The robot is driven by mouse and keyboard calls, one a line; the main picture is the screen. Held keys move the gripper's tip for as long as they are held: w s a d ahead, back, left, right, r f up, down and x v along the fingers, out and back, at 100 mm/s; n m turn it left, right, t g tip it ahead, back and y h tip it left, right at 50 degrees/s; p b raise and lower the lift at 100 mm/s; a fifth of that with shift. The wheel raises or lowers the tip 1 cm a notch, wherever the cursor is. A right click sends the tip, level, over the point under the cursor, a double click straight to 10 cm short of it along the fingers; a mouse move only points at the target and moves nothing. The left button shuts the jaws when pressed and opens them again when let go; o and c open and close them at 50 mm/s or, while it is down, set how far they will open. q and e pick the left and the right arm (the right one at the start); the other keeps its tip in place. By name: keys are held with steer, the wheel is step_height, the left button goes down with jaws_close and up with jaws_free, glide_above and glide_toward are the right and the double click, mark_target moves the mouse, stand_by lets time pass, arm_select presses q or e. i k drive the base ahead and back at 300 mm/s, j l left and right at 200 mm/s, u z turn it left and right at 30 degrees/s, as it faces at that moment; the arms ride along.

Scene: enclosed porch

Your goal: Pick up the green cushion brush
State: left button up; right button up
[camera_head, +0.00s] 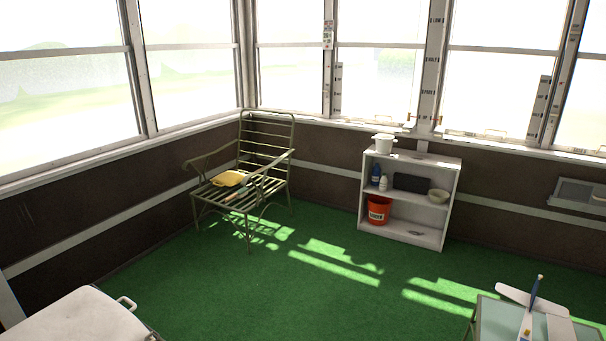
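I cannot clearly make out a green cushion brush in the head view. A metal slatted armchair (268,187) stands in the far left corner. On its seat lies a yellow item (230,178), and beside it a small elongated item (237,193) that is too small to identify. Neither of my grippers is in view.
A white shelf (409,240) against the back wall holds a red bucket (379,211), bottles, a dark box and bowls. A glass-topped table (494,318) is at the lower right, a white-topped piece (85,318) at the lower left. The green floor (290,300) between is clear.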

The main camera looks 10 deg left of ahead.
mark_target(244, 191)
steer(key=i+j+u, duration=0.1)
steer(key=i+u, duration=0.35)
steer(key=i, duration=1.65)
